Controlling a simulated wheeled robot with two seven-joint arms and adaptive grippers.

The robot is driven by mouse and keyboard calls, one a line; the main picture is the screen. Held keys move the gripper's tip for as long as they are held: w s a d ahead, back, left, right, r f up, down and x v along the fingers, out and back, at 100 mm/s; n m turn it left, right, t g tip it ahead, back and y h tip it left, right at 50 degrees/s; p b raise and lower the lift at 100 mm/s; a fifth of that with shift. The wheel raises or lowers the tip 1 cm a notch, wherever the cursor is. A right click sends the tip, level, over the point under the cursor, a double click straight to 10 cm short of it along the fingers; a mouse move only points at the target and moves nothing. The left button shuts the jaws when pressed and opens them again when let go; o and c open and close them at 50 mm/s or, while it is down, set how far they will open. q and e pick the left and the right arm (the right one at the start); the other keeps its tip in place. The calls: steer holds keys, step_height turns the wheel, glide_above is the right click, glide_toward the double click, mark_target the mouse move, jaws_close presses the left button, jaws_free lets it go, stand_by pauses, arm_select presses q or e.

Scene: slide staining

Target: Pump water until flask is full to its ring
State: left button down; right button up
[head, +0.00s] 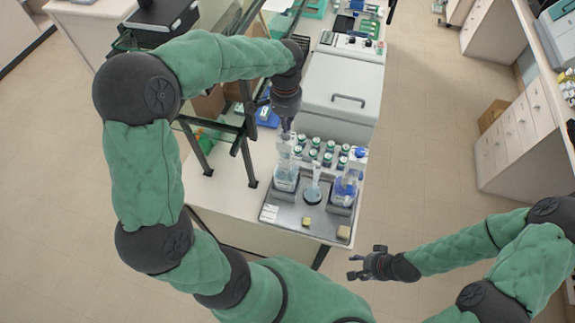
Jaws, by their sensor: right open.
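A tray (290,224) on the bench holds clear glassware. At its left a clear vessel (286,181) with pale blue liquid stands below my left gripper (286,124). My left gripper points down at the vessel's top; whether its fingers touch it, or are open or shut, is too small to tell. A small slim-necked flask (312,193) stands in the middle; its ring and water level cannot be made out. A vessel with darker blue liquid (343,191) and a blue top stands at the right. My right gripper (353,264) is open and empty, off the bench's front right.
Several green-capped bottles (328,159) stand behind the glassware. A white machine (335,85) with a handle stands farther back. The floor to the right is clear.

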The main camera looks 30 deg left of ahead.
mark_target(286, 138)
arm_select(q)
steer(key=shift+f, duration=0.25)
steer(key=shift+f+b, duration=2.2)
steer(key=shift+f, duration=0.75)
steer(key=shift+s+d, duration=0.1)
steer(key=shift+r+p, duration=2.1)
steer(key=shift+r, duration=1.05)
steer(key=shift+f, duration=0.2)
steer(key=shift+f+b, duration=2.1)
steer(key=shift+f, duration=0.9)
